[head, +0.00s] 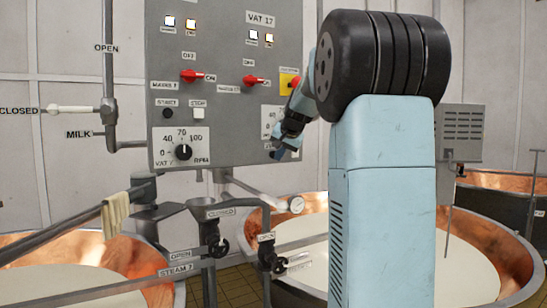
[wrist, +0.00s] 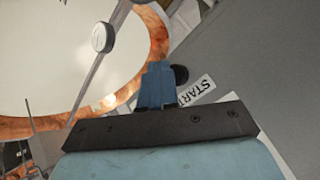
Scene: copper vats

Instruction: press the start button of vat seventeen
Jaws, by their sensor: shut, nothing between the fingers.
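The grey control panel (head: 225,70) carries the VAT 17 label (head: 260,20) at its upper right. My gripper (head: 280,152) is in front of the panel's lower right edge, with blue fingers together and empty. In the wrist view the fingertips (wrist: 158,70) are just beside a round black button (wrist: 181,74), which they partly overlap. A START label (wrist: 197,91) is next to it. I cannot tell whether they touch. The label's vat number is not readable. In the head view no start button shows on the VAT 17 side; my arm covers part of it.
A black start button (head: 168,114), white stop button (head: 198,114) and speed dial (head: 183,152) are on the panel's left side. Red switches (head: 192,76) and a yellow plate (head: 288,80) are above. Pipes with valve handles (head: 217,245) and copper vats (head: 480,235) stand below.

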